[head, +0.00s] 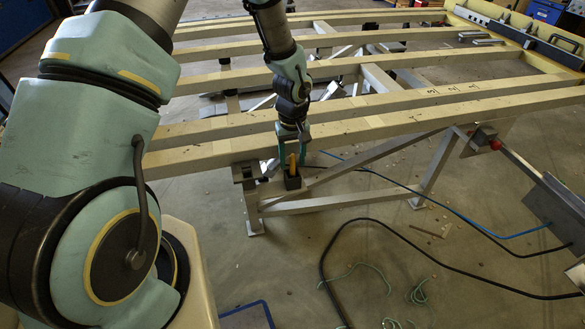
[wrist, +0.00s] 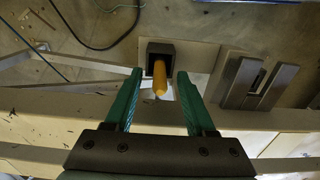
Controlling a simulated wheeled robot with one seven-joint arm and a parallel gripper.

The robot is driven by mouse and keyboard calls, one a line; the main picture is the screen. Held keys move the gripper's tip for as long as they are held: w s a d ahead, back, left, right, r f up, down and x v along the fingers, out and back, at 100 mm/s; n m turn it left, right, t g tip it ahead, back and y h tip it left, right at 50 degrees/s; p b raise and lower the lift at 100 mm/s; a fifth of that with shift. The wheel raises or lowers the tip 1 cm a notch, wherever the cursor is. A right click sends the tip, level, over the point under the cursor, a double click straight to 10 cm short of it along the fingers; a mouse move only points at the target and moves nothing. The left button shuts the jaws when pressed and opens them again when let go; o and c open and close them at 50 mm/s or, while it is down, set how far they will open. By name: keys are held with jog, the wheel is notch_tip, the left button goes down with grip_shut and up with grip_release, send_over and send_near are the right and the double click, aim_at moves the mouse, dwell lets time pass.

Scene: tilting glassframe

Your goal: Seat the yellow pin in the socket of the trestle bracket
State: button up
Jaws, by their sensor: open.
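The yellow pin (head: 292,164) stands upright at the dark square socket (head: 293,182) on the trestle's near side. In the wrist view the pin (wrist: 160,80) points away from me, its far end inside the socket's outline (wrist: 160,48). How deep it sits is hidden. My gripper (head: 291,155) is over the socket, at the near beam. In the wrist view my gripper's (wrist: 159,74) green fingers are open, one on each side of the pin, with a visible gap on both sides. The pin is not clamped.
A slotted metal bracket (wrist: 257,84) is right of the socket in the wrist view. Long pale beams (head: 400,120) cross the trestle frame behind the gripper. A blue cable (head: 450,209) and a black cable (head: 420,249) trail across the floor. A red knob (head: 495,144) is at right.

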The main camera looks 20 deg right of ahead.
grip_shut()
dwell(0.3)
dwell(0.4)
